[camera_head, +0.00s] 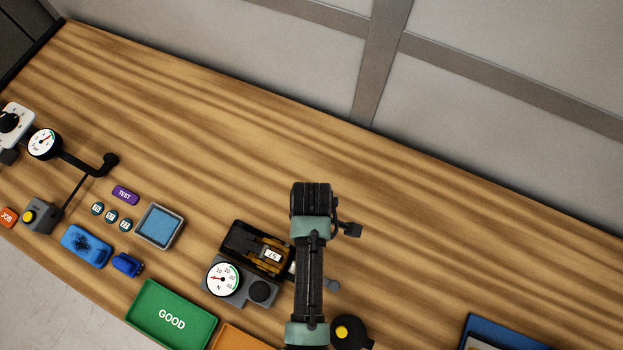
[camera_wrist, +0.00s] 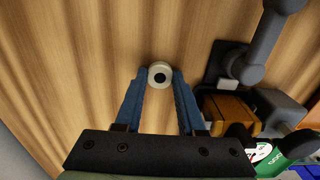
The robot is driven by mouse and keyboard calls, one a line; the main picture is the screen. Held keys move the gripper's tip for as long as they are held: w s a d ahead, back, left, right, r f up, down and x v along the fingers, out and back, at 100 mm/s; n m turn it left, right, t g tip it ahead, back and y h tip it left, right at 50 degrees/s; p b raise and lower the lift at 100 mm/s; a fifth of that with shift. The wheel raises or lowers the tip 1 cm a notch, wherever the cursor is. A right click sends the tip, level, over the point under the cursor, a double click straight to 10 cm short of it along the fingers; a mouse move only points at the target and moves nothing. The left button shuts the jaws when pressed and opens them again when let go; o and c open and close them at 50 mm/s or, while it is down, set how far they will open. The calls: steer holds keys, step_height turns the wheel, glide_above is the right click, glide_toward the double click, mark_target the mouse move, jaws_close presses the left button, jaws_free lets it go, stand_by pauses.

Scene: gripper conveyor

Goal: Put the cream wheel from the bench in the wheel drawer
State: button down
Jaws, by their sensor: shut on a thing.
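The cream wheel (camera_wrist: 158,67), a small pale ring with a dark centre, is between the blue fingertips of my gripper (camera_wrist: 160,76) in the wrist view. My gripper is shut on it, with both fingertips against its sides. Bare wooden bench (camera_wrist: 90,60) shows behind the wheel; I cannot tell how high above the bench it is. In the head view my dark arm reaches over the bench (camera_head: 220,140) and the wheel cannot be made out. I see no wheel drawer that I can identify in either view.
A gauge fixture (camera_head: 222,281) with a black and amber block stands left of my arm. A green GOOD tray (camera_head: 148,327) and an orange tray (camera_head: 235,338) lie at the front edge. A blue tray (camera_head: 490,326) is at lower right. The back of the bench is clear.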

step_height(320, 180, up, 9)
steer(key=w+d+r+m, duration=0.1)
steer(key=w+m, duration=0.5)
steer(key=m, duration=0.8)
steer(key=shift+d+r+b, duration=0.4)
steer(key=shift+r, duration=0.45)
